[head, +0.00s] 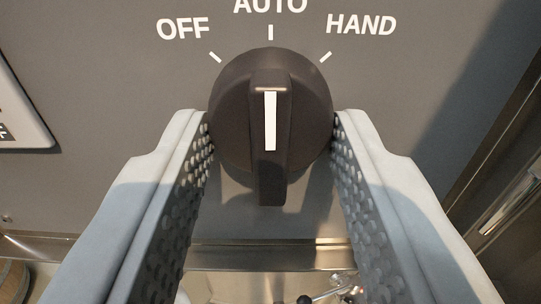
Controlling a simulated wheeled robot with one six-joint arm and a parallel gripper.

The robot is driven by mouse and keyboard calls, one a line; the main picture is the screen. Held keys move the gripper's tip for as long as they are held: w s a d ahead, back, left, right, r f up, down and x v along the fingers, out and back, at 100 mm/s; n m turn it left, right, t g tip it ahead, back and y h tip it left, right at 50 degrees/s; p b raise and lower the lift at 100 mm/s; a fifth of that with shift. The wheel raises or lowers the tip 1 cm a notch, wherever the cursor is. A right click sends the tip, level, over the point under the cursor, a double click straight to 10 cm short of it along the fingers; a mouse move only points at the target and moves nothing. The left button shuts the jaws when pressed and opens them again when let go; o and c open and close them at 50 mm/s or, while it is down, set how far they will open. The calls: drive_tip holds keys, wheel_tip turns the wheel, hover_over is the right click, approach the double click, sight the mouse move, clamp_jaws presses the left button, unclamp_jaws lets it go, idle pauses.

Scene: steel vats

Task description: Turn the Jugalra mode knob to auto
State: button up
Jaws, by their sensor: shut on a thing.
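The mode knob (230,100) is a round black knob with a raised grip bar, in the middle of the head view. Its white pointer line stands vertical and points up at the AUTO tick. The labels OFF (183,28), AUTO (270,6) and HAND (361,25) are on the grey panel above it; AUTO is cut by the top edge. My gripper (271,125) is shut on the knob, one studded finger pad at its left side and one at its right. No Jugalra name shows in this view.
The grey panel (110,80) fills most of the view. A white-edged plate (20,120) is at the left edge. A metal ledge (270,257) runs below the panel. A dark edge and metal parts are at the right.

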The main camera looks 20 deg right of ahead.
drive_tip(key=o, duration=1)
drive_tip(key=shift+c, duration=0.2)
drive_tip(key=v, duration=1.7)
drive_tip(key=shift+s, duration=0.2)
drive_tip(key=shift+a, duration=0.15)
